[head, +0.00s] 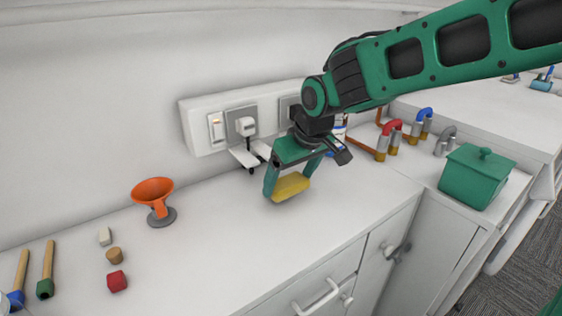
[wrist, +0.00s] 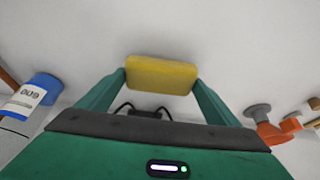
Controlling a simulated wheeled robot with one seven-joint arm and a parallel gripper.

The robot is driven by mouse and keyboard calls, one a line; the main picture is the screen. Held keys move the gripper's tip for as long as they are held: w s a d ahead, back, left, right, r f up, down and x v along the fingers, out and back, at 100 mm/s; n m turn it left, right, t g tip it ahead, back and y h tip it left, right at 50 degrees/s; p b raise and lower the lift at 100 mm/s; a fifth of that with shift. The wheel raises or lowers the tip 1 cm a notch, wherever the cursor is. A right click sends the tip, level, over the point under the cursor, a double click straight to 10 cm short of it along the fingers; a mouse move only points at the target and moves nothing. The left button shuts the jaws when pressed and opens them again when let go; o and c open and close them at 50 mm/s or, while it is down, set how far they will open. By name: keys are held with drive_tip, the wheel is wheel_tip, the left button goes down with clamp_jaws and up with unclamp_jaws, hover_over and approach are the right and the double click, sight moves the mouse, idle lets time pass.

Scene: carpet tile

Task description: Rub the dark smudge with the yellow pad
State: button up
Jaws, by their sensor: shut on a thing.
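The yellow pad (head: 290,187) is a small rounded block, held between the two green fingers of my gripper (head: 288,184). It also shows in the wrist view (wrist: 161,75), gripped at both ends by the fingertips (wrist: 161,80). The pad is over the white counter (head: 240,225), low near its surface; I cannot tell if it touches. I see no dark smudge in either view; the pad or gripper may hide it.
An orange funnel-shaped thing (head: 153,194) stands left on the counter. A red cube (head: 117,281), a cork (head: 115,256) and two wooden-handled tools lie front left. A socket panel (head: 240,118) is behind. A green lidded pot (head: 477,176) and pipes stand right. The counter's front middle is clear.

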drive_tip(key=shift+w+d+r, duration=0.1)
drive_tip(key=shift+w+r, duration=0.1)
drive_tip(key=shift+r, duration=0.1)
wheel_tip(320, 180, up, 2)
drive_tip(key=shift+d+r, duration=0.1)
drive_tip(key=shift+r, duration=1.3)
drive_tip(key=shift+s, duration=0.2)
